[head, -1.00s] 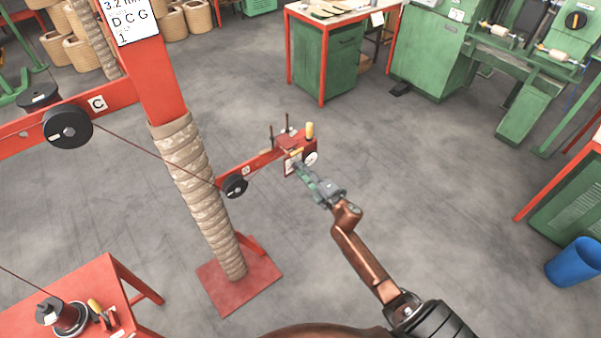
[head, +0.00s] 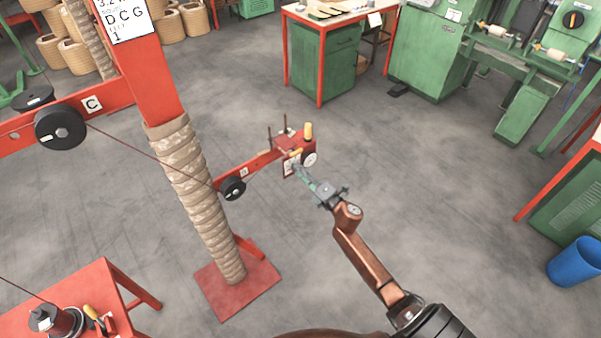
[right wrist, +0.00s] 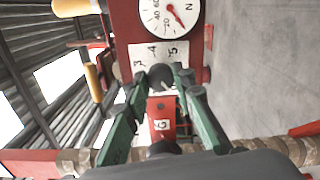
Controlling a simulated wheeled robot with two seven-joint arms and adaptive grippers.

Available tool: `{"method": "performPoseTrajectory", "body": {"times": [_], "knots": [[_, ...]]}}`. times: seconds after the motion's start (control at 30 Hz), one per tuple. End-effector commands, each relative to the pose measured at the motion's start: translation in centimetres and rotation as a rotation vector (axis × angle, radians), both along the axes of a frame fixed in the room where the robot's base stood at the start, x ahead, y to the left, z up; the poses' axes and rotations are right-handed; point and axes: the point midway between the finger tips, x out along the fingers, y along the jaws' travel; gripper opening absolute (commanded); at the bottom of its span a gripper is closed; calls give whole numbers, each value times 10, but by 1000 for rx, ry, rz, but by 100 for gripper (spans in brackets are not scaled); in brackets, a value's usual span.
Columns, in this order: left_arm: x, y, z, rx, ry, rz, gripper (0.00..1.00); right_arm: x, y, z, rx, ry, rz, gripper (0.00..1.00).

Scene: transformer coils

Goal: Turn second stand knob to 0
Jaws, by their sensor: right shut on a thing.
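The red stand (head: 262,161) has a lower arm that ends in a red box with a dark knob (right wrist: 161,77) on a white number plate (right wrist: 136,55). In the right wrist view, the numbers 3, 4 and 5 show on the plate, turned sideways; the rest is covered. My right gripper (right wrist: 160,78) has its green fingers on both sides of the knob and is shut on it. I cannot tell which number the knob points at. A round white gauge (right wrist: 168,16) with a red needle sits beside the plate; it also shows in the head view (head: 309,159). My left gripper is out of view.
A rope-wrapped post (head: 195,195) on a red base (head: 238,288) stands left of my right arm. A black pulley (head: 232,188) carries a wire along the stand's arm. A red table (head: 85,285) is at the lower left.

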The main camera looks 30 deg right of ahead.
Motion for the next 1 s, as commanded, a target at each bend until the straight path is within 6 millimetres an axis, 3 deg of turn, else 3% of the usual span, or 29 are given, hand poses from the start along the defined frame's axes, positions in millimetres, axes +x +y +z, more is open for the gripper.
{"method": "performPoseTrajectory", "body": {"times": [0.03,0.07,0.3,0.67,1.0], "knots": [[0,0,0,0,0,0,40,-1,0,-2,-1,3,0,0],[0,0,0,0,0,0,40,-1,0,-2,-1,3,0,25],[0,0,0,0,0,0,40,0,0,-1,0,2,1,41],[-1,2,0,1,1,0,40,-6,0,-1,0,1,0,41],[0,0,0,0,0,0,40,-69,-5,-2,0,4,0,41]]}}
